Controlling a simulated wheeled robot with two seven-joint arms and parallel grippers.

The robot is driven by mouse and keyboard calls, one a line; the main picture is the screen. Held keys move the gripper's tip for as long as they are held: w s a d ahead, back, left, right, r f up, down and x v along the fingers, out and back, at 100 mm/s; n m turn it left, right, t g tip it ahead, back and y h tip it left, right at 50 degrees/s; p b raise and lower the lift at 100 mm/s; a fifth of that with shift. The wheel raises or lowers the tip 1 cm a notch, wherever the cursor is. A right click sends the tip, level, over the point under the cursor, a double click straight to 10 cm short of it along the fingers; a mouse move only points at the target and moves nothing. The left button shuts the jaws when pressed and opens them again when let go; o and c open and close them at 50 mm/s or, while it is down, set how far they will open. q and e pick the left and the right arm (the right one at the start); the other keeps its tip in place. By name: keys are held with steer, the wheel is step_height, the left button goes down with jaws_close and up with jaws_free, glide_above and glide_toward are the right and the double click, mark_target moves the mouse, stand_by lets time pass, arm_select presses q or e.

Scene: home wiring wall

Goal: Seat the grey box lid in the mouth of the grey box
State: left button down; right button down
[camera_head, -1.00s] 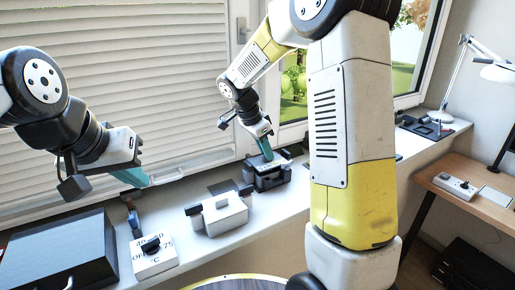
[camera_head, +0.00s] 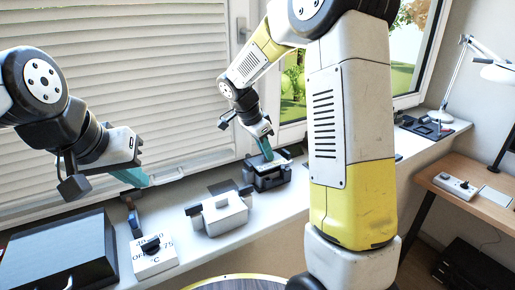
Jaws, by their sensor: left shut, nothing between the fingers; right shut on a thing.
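A dark grey box (camera_head: 268,182) stands on the window sill near the middle of the view, in a black holder. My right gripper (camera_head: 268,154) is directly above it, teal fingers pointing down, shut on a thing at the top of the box. That thing looks like the grey box lid, but it is small and dark. I cannot tell whether it sits in the mouth or just over it. My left gripper (camera_head: 146,180) is shut and empty above the sill at the left, well away from the box.
A light box (camera_head: 226,214) in black clamps stands left of the grey box. A white thermostat block (camera_head: 154,260) and a large black case (camera_head: 60,255) are further left. The white sill (camera_head: 255,228) has bare room in front. A desk (camera_head: 460,185) stands at the right.

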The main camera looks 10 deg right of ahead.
mark_target(258, 163)
steer(key=shift+f, duration=0.8)
steer(key=c, duration=1.4)
jaws_free()
steer(key=v, duration=0.7)
steer(key=shift+a+r, duration=0.15)
steer(key=shift+r, duration=0.2)
steer(key=s+r+n+t+y, duration=0.2)
steer(key=s+n, duration=0.5)
steer(key=s, duration=0.4)
steer(key=s+d+r+n+t+y, duration=0.1)
steer(key=s+r+n+t+y, duration=0.1)
steer(key=s+n, duration=0.5)
steer(key=s+r+y, duration=0.1)
steer(key=s+y, duration=0.1)
steer(key=s, duration=0.3)
steer(key=shift+r+n+t, duration=0.25)
steer(key=shift+n+t, duration=0.05)
